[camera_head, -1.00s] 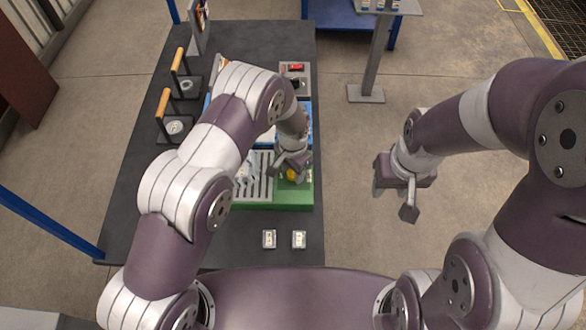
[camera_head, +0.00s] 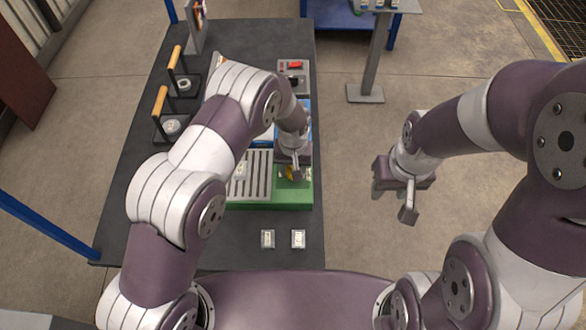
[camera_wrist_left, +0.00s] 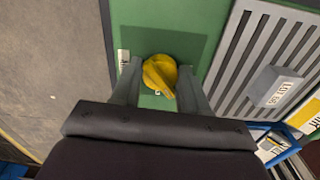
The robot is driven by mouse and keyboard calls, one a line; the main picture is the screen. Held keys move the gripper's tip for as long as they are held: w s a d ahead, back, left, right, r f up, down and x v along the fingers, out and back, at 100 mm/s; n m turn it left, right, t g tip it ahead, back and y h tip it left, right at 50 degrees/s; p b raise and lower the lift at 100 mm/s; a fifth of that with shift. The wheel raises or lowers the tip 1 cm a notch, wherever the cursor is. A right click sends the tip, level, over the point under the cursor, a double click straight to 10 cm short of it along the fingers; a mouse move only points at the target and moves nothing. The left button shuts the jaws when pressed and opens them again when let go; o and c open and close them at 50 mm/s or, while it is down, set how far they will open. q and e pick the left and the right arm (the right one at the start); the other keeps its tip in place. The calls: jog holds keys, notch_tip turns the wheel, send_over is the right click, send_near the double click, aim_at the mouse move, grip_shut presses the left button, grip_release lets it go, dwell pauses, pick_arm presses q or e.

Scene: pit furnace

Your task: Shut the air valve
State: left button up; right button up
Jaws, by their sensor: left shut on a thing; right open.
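The air valve is a yellow knob (camera_wrist_left: 159,75) on a green panel (camera_wrist_left: 205,20). In the head view the knob (camera_head: 288,172) shows only in part beside my left gripper (camera_head: 294,173). In the left wrist view my left gripper (camera_wrist_left: 161,82) has one finger on each side of the knob and is shut on it. The knob's ridge slants in that view. My right gripper (camera_head: 395,195) is open and empty, out over the floor to the right of the bench.
A slatted grate (camera_head: 254,186) lies left of the valve, with a small labelled block (camera_wrist_left: 275,87) on it. A red switch (camera_head: 295,65) sits on a grey box farther back. Two small blocks (camera_head: 268,239) lie at the bench's near end. Wooden-handled tools (camera_head: 160,100) stand left.

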pick_arm(q)
jog(key=n, duration=0.5)
jog(key=shift+f+b, duration=0.15)
jog(key=shift+b, duration=0.25)
jog(key=shift+n, duration=2.3)
jog(key=o, duration=1)
jog(key=shift+s, duration=0.1)
